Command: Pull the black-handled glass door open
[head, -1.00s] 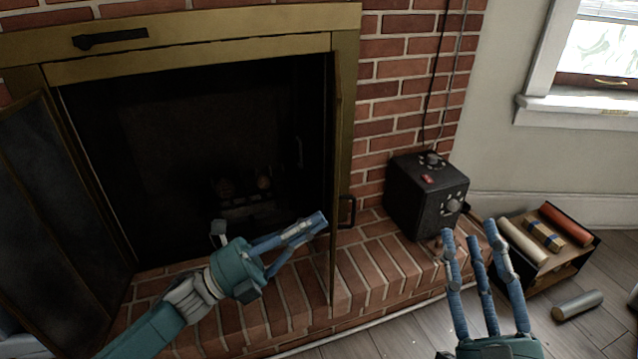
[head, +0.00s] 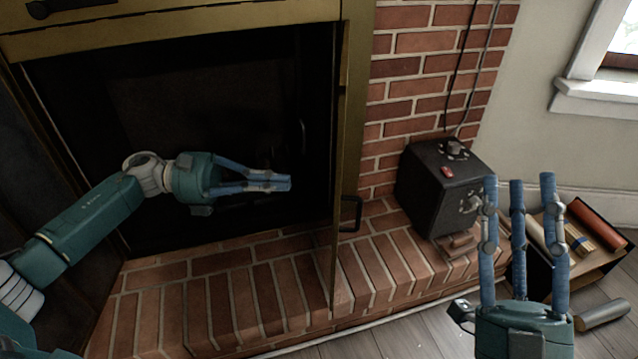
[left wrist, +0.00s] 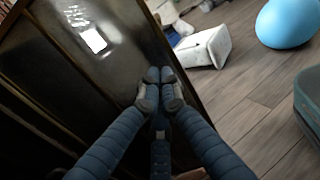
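The right glass door (head: 341,150) of the brass-framed fireplace stands out toward me, seen almost edge-on in the head view. Its black handle (head: 351,213) sticks out on the right side. My left gripper (head: 288,183) is in front of the dark firebox opening, left of the door edge, pointing right. Its fingertips are together with nothing visible between them; the left wrist view (left wrist: 160,76) also shows them meeting, in front of a dark glassy panel (left wrist: 75,60). My right gripper (head: 518,183) points up with fingers apart, empty, right of the door and handle.
Another dark door panel (head: 30,160) stands at the left. A black box (head: 440,188) sits on the brick hearth (head: 225,300). A crate of rolls (head: 590,265) and a loose cylinder (head: 602,315) are at the right. The left wrist view shows a blue ball (left wrist: 290,22) and a white box (left wrist: 205,46).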

